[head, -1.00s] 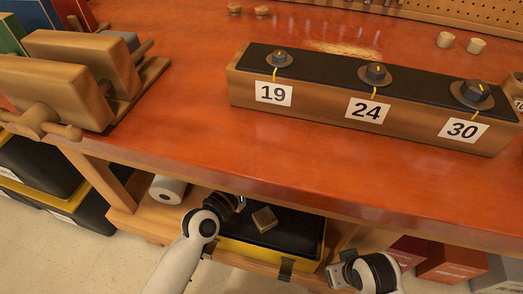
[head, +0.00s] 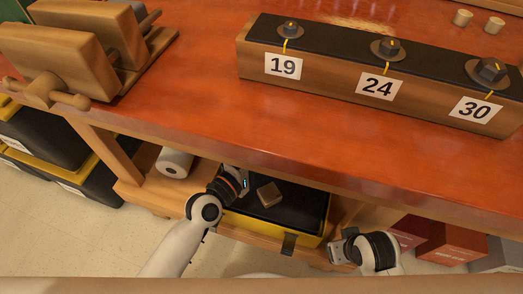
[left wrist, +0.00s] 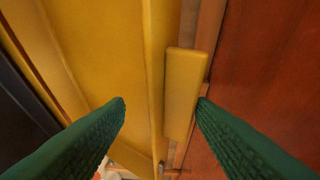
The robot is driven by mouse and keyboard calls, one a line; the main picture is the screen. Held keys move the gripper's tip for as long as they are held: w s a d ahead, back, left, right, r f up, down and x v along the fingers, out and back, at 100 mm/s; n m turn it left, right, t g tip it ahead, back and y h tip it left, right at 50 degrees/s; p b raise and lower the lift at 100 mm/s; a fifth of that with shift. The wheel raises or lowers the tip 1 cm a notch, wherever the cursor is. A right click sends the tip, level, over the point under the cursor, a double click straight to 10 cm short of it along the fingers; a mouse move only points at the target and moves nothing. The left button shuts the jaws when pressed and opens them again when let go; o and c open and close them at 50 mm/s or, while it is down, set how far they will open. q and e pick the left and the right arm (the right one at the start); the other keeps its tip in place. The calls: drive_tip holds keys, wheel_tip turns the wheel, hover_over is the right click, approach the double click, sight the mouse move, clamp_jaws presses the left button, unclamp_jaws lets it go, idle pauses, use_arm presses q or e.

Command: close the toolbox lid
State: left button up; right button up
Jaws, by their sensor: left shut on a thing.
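The toolbox (head: 270,233) sits on the low shelf under the bench, with a yellow rim, a dark latch at its front and a dark area inside the rim. A small tan block (head: 268,194) shows over the dark area. My left gripper (head: 243,184) is at the toolbox's back left, its fingertips hidden in the head view. In the left wrist view its green fingers (left wrist: 160,106) are on either side of a yellow panel edge with a raised yellow tab (left wrist: 185,92), seemingly the lid. My right gripper (head: 338,248) is right of the toolbox, its jaws unclear.
The red-brown bench top (head: 200,110) overhangs the toolbox and hides its back. A paper roll (head: 174,162) lies left on the shelf. Red boxes (head: 450,243) stand at right. A long block with numbered knobs (head: 350,75) and a wooden vise (head: 75,50) are on the bench.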

use_arm(q)
drive_tip(key=shift+f, duration=0.1)
drive_tip(key=v, duration=1.2)
use_arm(e)
drive_tip(key=shift+w+r, duration=0.15)
drive_tip(key=shift+r, duration=0.15)
drive_tip(key=shift+f, duration=0.2)
drive_tip(key=shift+s, duration=0.2)
